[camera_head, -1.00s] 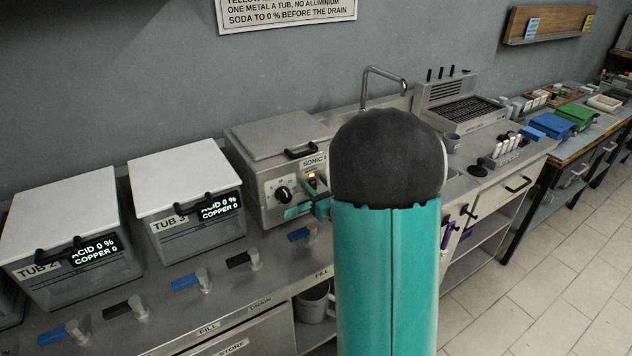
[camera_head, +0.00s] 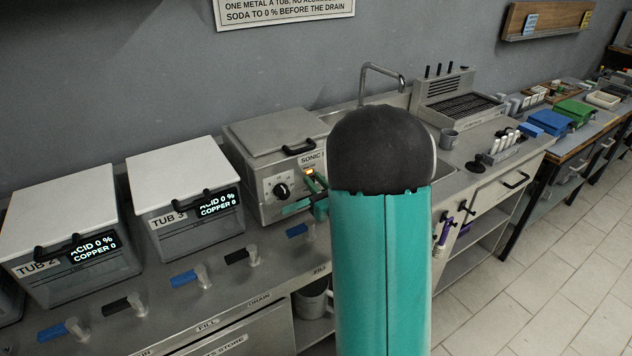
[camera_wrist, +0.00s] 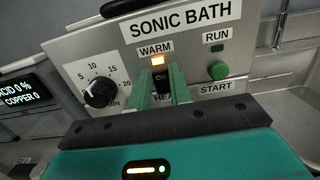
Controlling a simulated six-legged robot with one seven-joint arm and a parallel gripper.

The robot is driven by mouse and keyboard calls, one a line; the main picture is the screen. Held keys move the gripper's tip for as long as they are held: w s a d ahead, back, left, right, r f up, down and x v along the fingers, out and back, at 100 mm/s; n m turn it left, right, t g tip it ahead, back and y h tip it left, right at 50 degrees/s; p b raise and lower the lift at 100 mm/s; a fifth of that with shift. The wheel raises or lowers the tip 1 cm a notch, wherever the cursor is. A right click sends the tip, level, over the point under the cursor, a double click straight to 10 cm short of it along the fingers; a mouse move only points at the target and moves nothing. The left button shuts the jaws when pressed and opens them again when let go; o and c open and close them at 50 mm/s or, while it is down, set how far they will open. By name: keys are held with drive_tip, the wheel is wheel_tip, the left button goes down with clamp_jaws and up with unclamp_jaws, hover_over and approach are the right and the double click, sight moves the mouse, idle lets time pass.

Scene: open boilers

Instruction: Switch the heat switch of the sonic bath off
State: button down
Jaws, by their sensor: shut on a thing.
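The sonic bath (camera_head: 268,168) is a steel box with a closed lid, and its labelled front panel (camera_wrist: 110,50) fills much of the wrist view. The lamp also glows in the head view (camera_head: 310,172). My gripper (camera_wrist: 161,76) has its two green fingers on either side of the switch, shut on it. In the head view my gripper (camera_head: 313,194) is at the panel, partly hidden by my arm. The fingers hide part of the HEAT label.
A timer knob (camera_wrist: 100,92) is left of the switch, and a green START button (camera_wrist: 218,70) is to the right. Tub 3 (camera_head: 185,185) stands left of the bath. Blue and black valve handles line the counter front. A tap (camera_head: 384,75) rises behind.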

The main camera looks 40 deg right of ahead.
drive_tip(key=shift+f+t, duration=0.2)
drive_tip(key=shift+t, duration=0.5)
drive_tip(key=shift+f+t, duration=0.15)
drive_tip(key=shift+t, duration=0.55)
drive_tip(key=shift+a, duration=0.1)
drive_tip(key=c, duration=1.3)
unclamp_jaws()
drive_tip(key=shift+s, duration=0.1)
drive_tip(key=v, duration=1.3)
drive_tip(key=shift+s, duration=0.35)
